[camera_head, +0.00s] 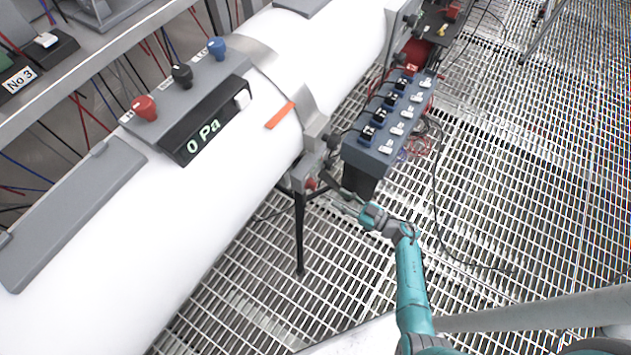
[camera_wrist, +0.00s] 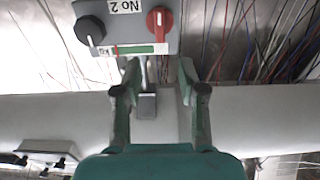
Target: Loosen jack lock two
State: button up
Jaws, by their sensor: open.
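In the wrist view, a grey panel labelled "No 2" (camera_wrist: 125,38) is at the top. It carries a red knob (camera_wrist: 160,20) on the right, a black knob (camera_wrist: 90,30) on the left and a green strip below. The panel fits jack lock two, but which part is the lock I cannot tell. My gripper (camera_wrist: 158,72) is open, its two fingers pointing at the panel's lower edge, below the red knob. A narrow grey metal piece (camera_wrist: 147,105) shows between the fingers, with no visible grip on it. In the head view, my gripper is small beside the white tube, its fingers unclear.
A large white tube (camera_head: 190,220) crosses the left, with a "0 Pa" display (camera_head: 205,138) and coloured knobs. A grey switch box (camera_head: 392,125) stands close to my arm. A dark leg (camera_head: 299,235) stands on the grated floor (camera_head: 510,180), which is open at right.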

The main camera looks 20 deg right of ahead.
aim_at(316, 185)
jog(key=x, duration=0.9)
jog(key=shift+w+a, duration=0.25)
jog(key=shift+w, duration=0.05)
grip_shut()
